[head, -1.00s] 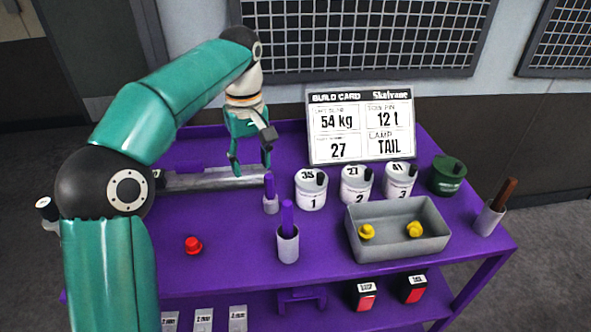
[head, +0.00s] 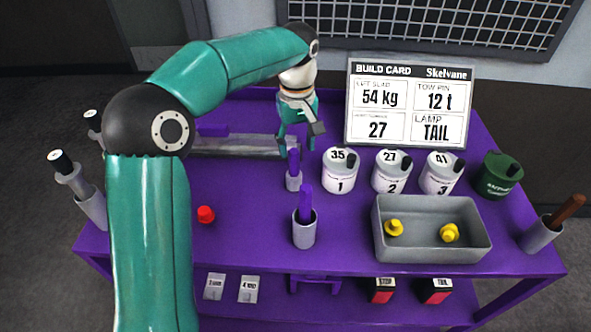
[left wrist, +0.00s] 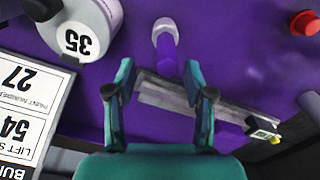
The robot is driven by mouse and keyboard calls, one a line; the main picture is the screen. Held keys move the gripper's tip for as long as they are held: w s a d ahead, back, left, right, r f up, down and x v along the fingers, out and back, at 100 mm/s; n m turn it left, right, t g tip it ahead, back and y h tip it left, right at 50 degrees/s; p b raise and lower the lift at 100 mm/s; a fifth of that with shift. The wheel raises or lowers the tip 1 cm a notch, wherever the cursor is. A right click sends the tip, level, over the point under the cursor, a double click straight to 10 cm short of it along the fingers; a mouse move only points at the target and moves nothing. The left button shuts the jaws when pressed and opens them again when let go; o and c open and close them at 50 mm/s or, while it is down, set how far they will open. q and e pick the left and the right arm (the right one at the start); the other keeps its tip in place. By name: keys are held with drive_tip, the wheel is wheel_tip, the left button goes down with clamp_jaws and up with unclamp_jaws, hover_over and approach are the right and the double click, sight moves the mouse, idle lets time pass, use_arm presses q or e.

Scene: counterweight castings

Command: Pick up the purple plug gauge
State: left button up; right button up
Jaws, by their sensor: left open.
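My right gripper is out of view.
White numbered pots (head: 339,172) stand right of the smaller handle, before the build card (head: 408,103). A grey tray (head: 432,255) holds yellow knobs. A red knob (head: 206,214) lies left. A grey bar (head: 240,145) lies behind. The table is clear around the red knob.

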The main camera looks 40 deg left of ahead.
sight(294, 164)
use_arm(q)
drive_tip(key=f, duration=0.3)
drive_tip(key=s+f, duration=0.1)
drive_tip(key=f, duration=0.1)
drive_tip(key=shift+a, duration=0.1)
drive_tip(key=shift+w+f, duration=0.1)
drive_tip(key=shift+f, duration=0.4)
clamp_jaws()
